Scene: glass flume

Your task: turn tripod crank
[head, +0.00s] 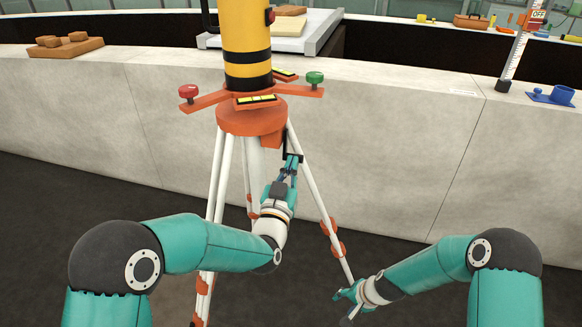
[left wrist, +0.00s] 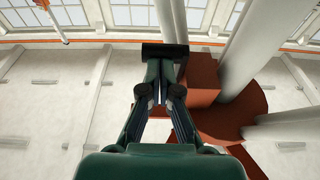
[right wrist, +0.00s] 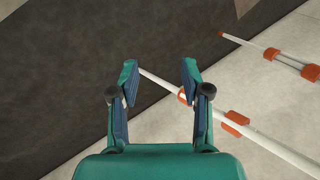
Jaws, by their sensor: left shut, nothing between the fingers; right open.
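The tripod has an orange head (head: 252,118) on white legs and carries a yellow and black column (head: 247,40). An orange block (head: 271,141) juts from under the head. A small dark part, apparently the crank (head: 293,143), sits beside this block. It shows as a black bar (left wrist: 165,50) in the left wrist view. My left gripper (head: 291,163) is shut and empty, its tips right at the black bar; I cannot tell whether they touch. My right gripper (head: 346,294) is open and empty, low near a tripod leg (right wrist: 160,82) that crosses behind its fingers.
Red (head: 188,91) and green (head: 314,78) knobs stick out from the tripod head. A pale wall (head: 400,140) stands behind the tripod. Its ledge holds a wooden block set (head: 66,46) and a blue item (head: 552,96). Dark floor lies below.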

